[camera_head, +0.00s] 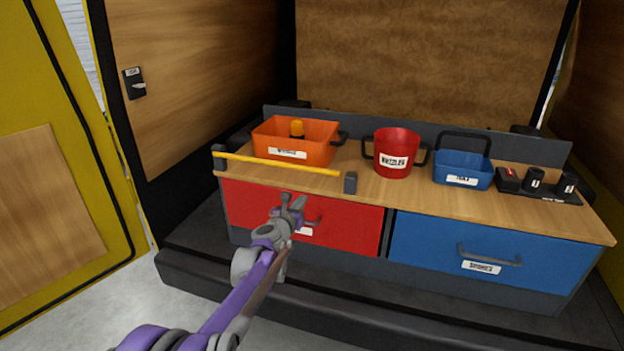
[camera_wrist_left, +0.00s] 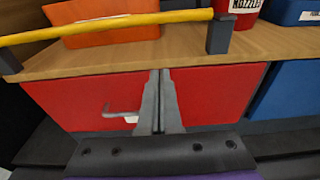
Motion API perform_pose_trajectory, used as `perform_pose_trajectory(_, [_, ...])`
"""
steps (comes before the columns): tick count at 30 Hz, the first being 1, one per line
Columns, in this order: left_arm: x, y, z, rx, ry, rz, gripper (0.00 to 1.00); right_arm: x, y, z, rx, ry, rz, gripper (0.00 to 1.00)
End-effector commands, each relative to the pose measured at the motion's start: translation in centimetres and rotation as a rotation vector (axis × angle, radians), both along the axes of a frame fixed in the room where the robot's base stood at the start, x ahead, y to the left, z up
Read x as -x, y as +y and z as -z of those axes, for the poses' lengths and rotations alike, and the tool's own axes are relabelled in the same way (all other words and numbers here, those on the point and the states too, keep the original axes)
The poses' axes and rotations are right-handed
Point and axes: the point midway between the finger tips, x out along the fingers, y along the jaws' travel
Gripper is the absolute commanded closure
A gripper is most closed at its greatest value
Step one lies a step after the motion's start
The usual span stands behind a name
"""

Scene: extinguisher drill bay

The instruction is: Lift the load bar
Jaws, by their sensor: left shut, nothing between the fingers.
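The load bar (camera_head: 282,165) is a yellow rod that runs along the front left edge of the wooden bench top, in front of the orange bin. A dark post stands at each end of it, the left post (camera_head: 219,157) and the right post (camera_head: 350,183). The bar also crosses the top of the left wrist view (camera_wrist_left: 110,24); its far left end is cut off there. My left gripper (camera_head: 291,200) is shut and empty, in front of the red drawer and lower than the bar. Its two fingers (camera_wrist_left: 160,80) are together in the left wrist view. My right gripper is not in view.
On the bench top (camera_head: 400,200) stand an orange bin (camera_head: 318,153), a red bucket (camera_head: 397,151), a blue caddy (camera_head: 463,169) and a dark rack (camera_head: 540,188). Below are a red drawer (camera_head: 350,225) and a blue drawer (camera_head: 430,245), both closed, with protruding handles.

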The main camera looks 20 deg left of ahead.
Motion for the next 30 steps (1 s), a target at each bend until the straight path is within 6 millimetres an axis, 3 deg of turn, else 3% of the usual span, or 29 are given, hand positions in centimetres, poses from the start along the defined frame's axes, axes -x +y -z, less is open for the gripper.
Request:
perform_pose_trajectory(8, [-1.6, -0.1, 0.2, -0.002, 0.000, 0.002, 1.00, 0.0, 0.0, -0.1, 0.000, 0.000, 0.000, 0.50])
perform_pose_trajectory(23, [-10.0, -0.4, 1.4, -0.003, 0.000, 0.002, 1.00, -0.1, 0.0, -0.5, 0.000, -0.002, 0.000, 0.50])
perform_pose_trajectory(30, [-9.3, -0.4, -1.8, -0.003, 0.000, 0.001, 1.00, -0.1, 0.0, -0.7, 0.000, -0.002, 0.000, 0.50])
